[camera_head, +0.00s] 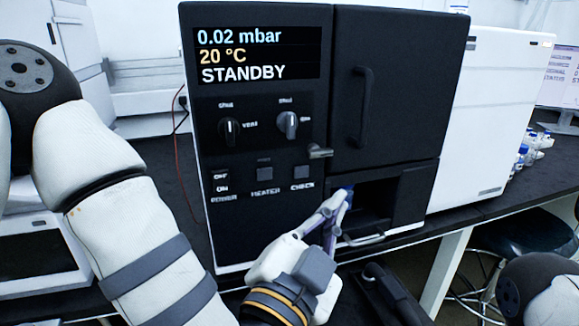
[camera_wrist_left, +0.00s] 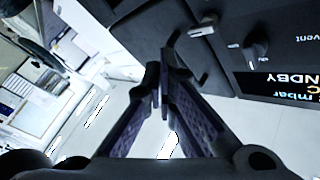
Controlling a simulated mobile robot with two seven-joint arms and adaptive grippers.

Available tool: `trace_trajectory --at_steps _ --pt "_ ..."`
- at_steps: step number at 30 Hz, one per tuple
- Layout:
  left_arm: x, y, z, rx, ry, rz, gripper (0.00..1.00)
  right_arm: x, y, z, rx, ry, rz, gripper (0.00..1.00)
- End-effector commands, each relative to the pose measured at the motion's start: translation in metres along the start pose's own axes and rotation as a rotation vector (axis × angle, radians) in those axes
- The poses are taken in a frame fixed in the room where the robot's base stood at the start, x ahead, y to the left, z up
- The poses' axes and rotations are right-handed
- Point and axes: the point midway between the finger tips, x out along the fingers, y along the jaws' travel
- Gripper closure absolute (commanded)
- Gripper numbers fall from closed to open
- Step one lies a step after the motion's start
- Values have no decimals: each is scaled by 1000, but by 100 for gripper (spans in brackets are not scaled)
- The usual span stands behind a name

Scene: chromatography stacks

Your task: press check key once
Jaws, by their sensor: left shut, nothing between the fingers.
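The black instrument (camera_head: 345,100) has a display reading 0.02 mbar, 20 °C and STANDBY. Its square dark CHECK key (camera_head: 303,172) is on the lower panel, right of the HEATER key (camera_head: 264,174). My left gripper (camera_head: 346,193) is shut and empty. In the head view its fingertips appear right of and slightly below the CHECK key, in front of the recessed opening. In the left wrist view the left gripper's fingers (camera_wrist_left: 161,65) point toward the instrument, with the display (camera_wrist_left: 285,85) and a knob (camera_wrist_left: 255,48) at right. I cannot make out the CHECK key there.
A small lever (camera_head: 320,151) sticks out just above and right of the CHECK key. The door has a vertical handle (camera_head: 363,95). Below is an open recess (camera_head: 372,205). A POWER switch (camera_head: 221,182) is at left. A white box (camera_head: 480,110) stands at right.

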Motion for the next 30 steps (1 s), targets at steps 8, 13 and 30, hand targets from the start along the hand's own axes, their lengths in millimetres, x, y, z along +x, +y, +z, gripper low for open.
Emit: trace_trajectory --at_steps 8,13,30 --pt "0 0 0 0 0 0 100 0 0 0 1 -1 0 100" --pt "8 -5 8 -2 -3 -2 100 6 0 3 0 -17 1 100" --pt "58 -42 42 0 1 -1 100 24 1 12 -1 -62 3 100"
